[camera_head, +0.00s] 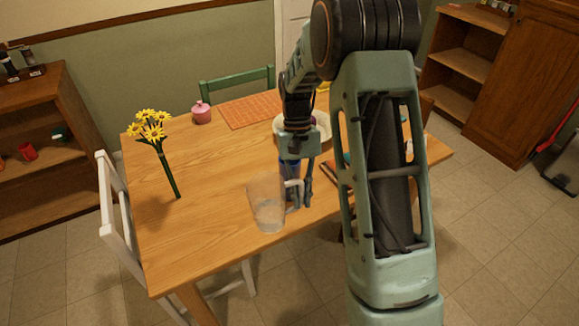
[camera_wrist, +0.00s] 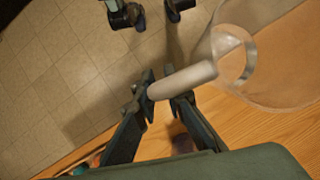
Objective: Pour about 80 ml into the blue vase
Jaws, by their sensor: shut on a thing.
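A clear pitcher (camera_head: 264,207) shows in the head view near the table's front edge, roughly upright. My gripper (camera_head: 299,194) is at its right side, shut on the pitcher's pale handle. In the wrist view the fingers (camera_wrist: 163,90) close around the handle (camera_wrist: 190,77), and the clear pitcher body (camera_wrist: 275,75) is at right. I cannot tell the liquid level in it.
Yellow flowers (camera_head: 153,129) with green stems are at the table's left. A pink lidded pot (camera_head: 201,112), an orange placemat (camera_head: 251,110) and a pale plate (camera_head: 322,122) are farther back. My arm hides much of the right side. The wooden table's (camera_head: 205,230) left front is clear.

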